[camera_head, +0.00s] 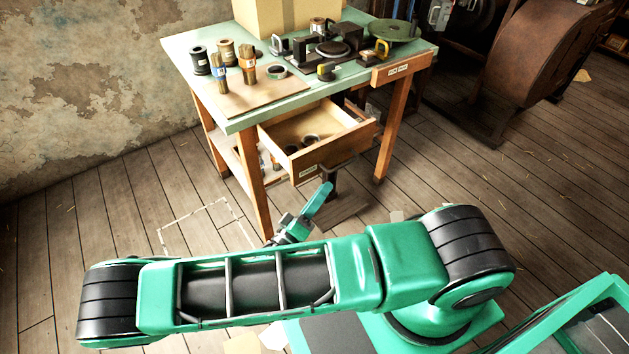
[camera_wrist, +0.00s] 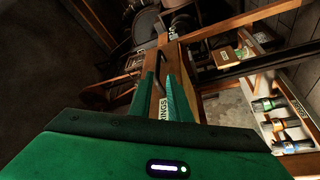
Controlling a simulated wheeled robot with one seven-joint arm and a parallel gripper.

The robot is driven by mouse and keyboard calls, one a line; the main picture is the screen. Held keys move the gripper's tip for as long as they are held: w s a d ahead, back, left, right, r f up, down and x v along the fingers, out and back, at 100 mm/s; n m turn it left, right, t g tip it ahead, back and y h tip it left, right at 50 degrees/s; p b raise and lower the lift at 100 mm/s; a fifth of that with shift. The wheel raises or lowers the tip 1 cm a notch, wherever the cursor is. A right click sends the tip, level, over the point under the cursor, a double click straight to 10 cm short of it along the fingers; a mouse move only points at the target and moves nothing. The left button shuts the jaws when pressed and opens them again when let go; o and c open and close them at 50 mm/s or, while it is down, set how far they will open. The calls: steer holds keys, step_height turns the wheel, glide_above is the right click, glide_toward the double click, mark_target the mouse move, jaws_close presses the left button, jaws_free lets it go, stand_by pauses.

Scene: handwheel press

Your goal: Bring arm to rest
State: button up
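My gripper (camera_head: 322,192) is low in front of the workbench, near the pulled-out wooden drawer (camera_head: 348,147). In the wrist view its two green fingers (camera_wrist: 163,95) stand apart with a gap between them. A dark bar, perhaps the drawer handle, and a label show between or beyond the fingers; I see nothing clearly gripped, and cannot tell whether they touch the bar. My green and black arm stretches across the front of the head view, bent at both ends. The drawer is open and holds a few small dark round parts.
The green-topped workbench (camera_head: 193,50) carries dark press parts, a green disc (camera_head: 395,31), spools, brushes and a cardboard box (camera_head: 285,14). A large rusty brown machine (camera_head: 535,75) stands at the back right. A peeling wall (camera_head: 80,80) is at left. The plank floor at left and right is mostly clear.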

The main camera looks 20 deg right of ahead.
steer(key=shift+d, duration=0.1)
steer(key=s+d+r+m+g+y, duration=0.35)
steer(key=d+r+g, duration=0.2)
steer(key=g, duration=0.25)
steer(key=s+d+r+m+g+y, duration=0.3)
steer(key=d+r+g+y, duration=0.2)
steer(key=d+g, duration=0.2)
steer(key=s+d+r+t+y, duration=0.3)
steer(key=s+r+y, duration=0.6)
steer(key=s+r, duration=0.3)
step_height(320, 180, up, 2)
steer(key=shift+s+d+r+t, duration=0.2)
steer(key=shift+s+t, duration=0.2)
steer(key=shift+t, duration=0.3)
steer(key=shift+w+f, duration=0.25)
steer(key=shift+w, duration=0.4)
